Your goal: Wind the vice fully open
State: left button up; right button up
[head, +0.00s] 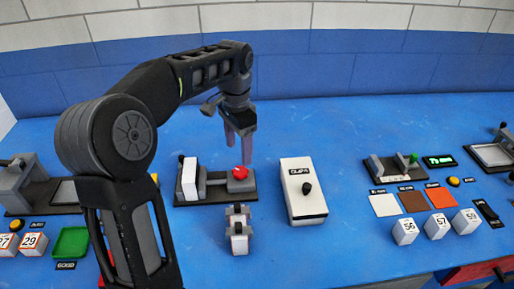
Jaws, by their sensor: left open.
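A vice-like device (214,198) on a dark base sits on the blue table, left of the middle. It has an upright white plate (190,178) at its left, a grey block at its right and a red knob (239,172) on that block. A gap shows between plate and block, with a bar across it. My left gripper (239,160) points down just above and behind the red knob. It is open and empty, its fingers close to the knob; contact cannot be told. My right gripper is not in view.
A white box (303,191) with a black knob stands just right. A small block piece (238,230) lies in front. A similar device with a green knob (413,157), coloured tiles and numbered cubes (437,226) are further right. A green tray (71,242) is at left.

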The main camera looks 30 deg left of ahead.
aim_at(240, 171)
pick_arm(q)
jog(key=shift+w, duration=0.25)
jog(key=shift+s+r, duration=0.1)
jog(key=shift+s, duration=0.1)
jog(key=shift+w+f, duration=0.1)
jog(key=shift+f, duration=3.85)
jog(key=shift+c, duration=0.5)
jog(key=c, duration=1.2)
jog(key=shift+c, duration=0.2)
